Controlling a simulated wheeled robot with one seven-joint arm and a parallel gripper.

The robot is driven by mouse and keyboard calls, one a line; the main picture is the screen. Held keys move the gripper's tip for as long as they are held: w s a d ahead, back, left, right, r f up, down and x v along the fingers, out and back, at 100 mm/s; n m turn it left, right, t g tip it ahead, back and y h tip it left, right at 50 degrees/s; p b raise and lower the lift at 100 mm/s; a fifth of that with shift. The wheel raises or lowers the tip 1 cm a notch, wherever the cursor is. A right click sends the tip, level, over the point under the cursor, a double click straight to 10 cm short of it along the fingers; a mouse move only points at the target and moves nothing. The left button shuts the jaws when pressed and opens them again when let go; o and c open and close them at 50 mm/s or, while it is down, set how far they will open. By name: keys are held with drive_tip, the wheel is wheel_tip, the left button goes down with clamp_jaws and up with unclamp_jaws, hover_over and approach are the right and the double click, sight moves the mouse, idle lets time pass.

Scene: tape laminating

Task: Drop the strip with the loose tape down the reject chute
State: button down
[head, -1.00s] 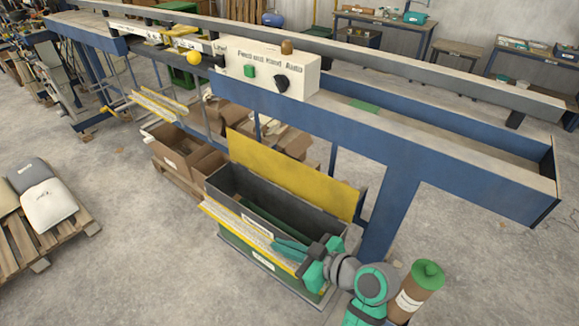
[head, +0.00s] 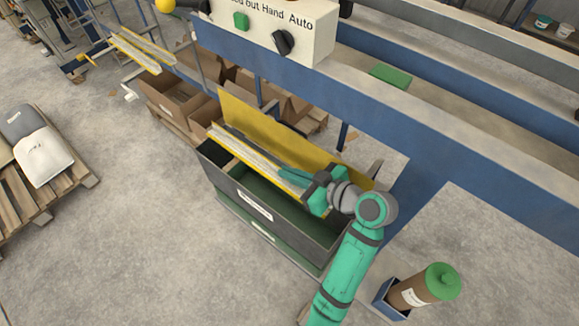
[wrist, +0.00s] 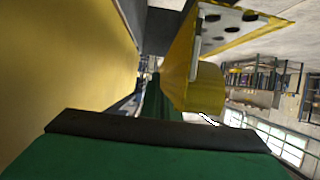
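A long strip (head: 250,158), pale on top with a yellow edge, lies lengthwise over the opening of the chute. The chute is a dark grey box (head: 255,207) with a white label and a green lower part; a yellow back plate (head: 262,135) stands behind it. My gripper (head: 296,178) is over the right half of the box, shut on the strip's near right end. In the wrist view, the yellow strip end with a perforated pale face (wrist: 225,28) shows beside the yellow plate (wrist: 65,75). Loose tape cannot be made out.
A blue machine frame (head: 420,140) with a control box (head: 275,30) runs behind the chute. Another strip (head: 140,50) rests on a rack at upper left. Cardboard boxes (head: 170,100) stand left of the chute.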

sight(289, 184)
drive_tip(key=shift+s+f, duration=0.1)
drive_tip(key=shift+f, duration=2.6)
drive_tip(key=c, duration=1.9)
unclamp_jaws()
drive_tip(key=shift+c, duration=0.2)
drive_tip(key=shift+d, duration=0.1)
drive_tip(key=v, duration=1)
drive_tip(key=shift+s+d+r, duration=0.15)
drive_tip(key=shift+d, duration=0.05)
